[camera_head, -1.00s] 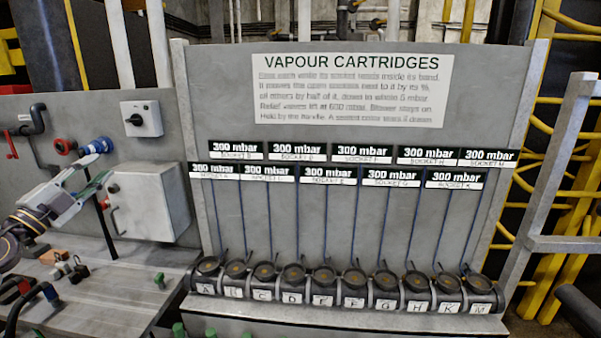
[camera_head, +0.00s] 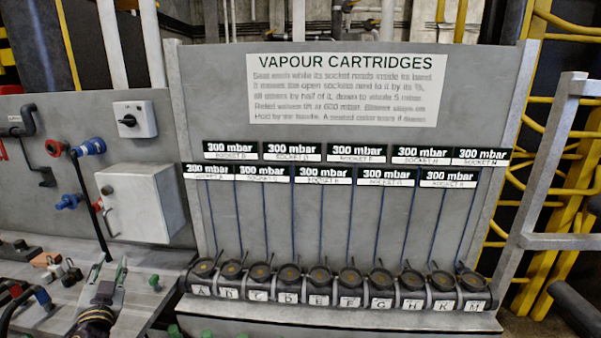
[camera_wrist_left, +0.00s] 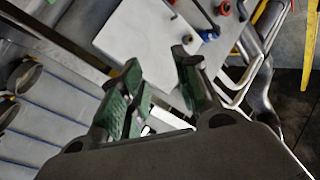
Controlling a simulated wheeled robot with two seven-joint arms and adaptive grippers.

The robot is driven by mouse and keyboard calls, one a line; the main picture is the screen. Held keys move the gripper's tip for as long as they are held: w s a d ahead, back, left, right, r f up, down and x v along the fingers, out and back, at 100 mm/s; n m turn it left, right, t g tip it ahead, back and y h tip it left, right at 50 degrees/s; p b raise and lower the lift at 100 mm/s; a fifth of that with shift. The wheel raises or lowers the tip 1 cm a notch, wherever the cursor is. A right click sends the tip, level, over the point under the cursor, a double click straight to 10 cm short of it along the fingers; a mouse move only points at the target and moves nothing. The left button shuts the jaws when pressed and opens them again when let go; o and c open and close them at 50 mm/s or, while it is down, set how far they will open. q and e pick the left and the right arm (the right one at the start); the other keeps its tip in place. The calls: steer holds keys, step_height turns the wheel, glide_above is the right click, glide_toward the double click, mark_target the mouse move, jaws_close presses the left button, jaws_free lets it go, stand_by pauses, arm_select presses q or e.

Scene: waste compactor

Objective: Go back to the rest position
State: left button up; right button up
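My left gripper (camera_head: 110,268) is low at the left of the head view, pointing up above the bench in front of the white box. In the left wrist view its two green-padded fingers (camera_wrist_left: 158,62) stand apart with nothing between them. My right gripper is not in view. The vapour cartridge panel (camera_head: 350,225) stands at the centre, with a row of round sockets (camera_head: 320,275) along its foot.
A white box (camera_head: 143,202) with a handle hangs on the wall behind the gripper; it also shows in the left wrist view (camera_wrist_left: 140,35). Blue and red fittings (camera_head: 90,147) stick out beside it. Small parts (camera_head: 70,270) lie on the bench (camera_head: 135,305). A grey rail (camera_head: 560,242) is at the right.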

arm_select(q)
steer(key=s+d+f+n+g+h, duration=0.15)
steer(key=s+d+f+g, duration=0.3)
steer(key=f, duration=0.45)
steer(key=s+d+f+g+h, duration=0.25)
steer(key=s+d+f, duration=0.2)
steer(key=f, duration=0.45)
steer(key=s+d+f+m+g+h, duration=0.1)
steer(key=s+d+f+g+h, duration=0.2)
steer(key=s+d, duration=0.45)
steer(key=s+d+f+m+g+h, duration=0.1)
steer(key=s+d+f+g+h, duration=0.2)
steer(key=s+d, duration=0.45)
step_height(320, 180, down, 35)
steer(key=s+g+y, duration=0.1)
steer(key=g+y, duration=0.1)
steer(key=s+a+f, duration=0.3)
steer(key=s+f, duration=0.6)
steer(key=s, duration=0.1)
steer(key=s+a+f, duration=0.3)
steer(key=s+f, duration=0.7)
steer(key=s, duration=0.1)
steer(key=shift+a+m+g, duration=0.25)
steer(key=shift+m+g, duration=0.05)
steer(key=shift+m, duration=0.15)
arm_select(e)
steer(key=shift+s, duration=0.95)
